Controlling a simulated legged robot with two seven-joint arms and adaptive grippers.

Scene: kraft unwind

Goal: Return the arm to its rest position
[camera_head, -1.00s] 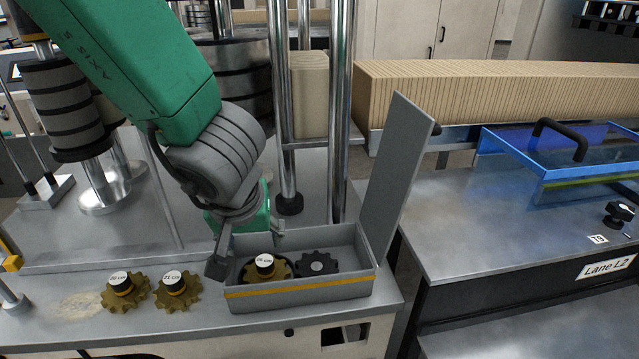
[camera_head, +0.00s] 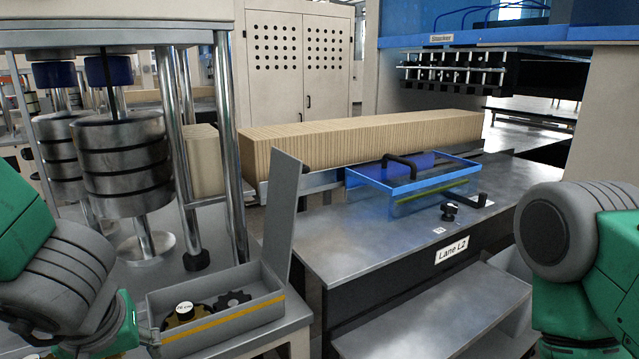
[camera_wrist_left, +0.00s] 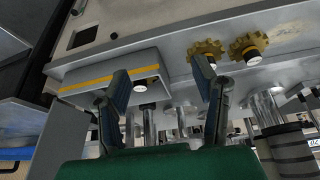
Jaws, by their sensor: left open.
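My left arm comes in at the left of the head view, its wrist beside the grey bin's left end. In the left wrist view my left gripper (camera_wrist_left: 160,85) shows two spread fingers with nothing held between them. The grey bin (camera_head: 225,326) has an orange stripe and a raised lid (camera_head: 283,215). It holds a brass gear (camera_head: 186,314) with a white-labelled black hub and a dark gear (camera_head: 233,299). The bin (camera_wrist_left: 88,76) also shows in the wrist view. My right arm shows at the right edge of the head view; its gripper is out of frame.
Two brass gears (camera_wrist_left: 205,48) (camera_wrist_left: 248,44) lie on the bench in the wrist view. Steel posts (camera_head: 228,140) and a banded cylinder (camera_head: 122,165) stand behind the bin.

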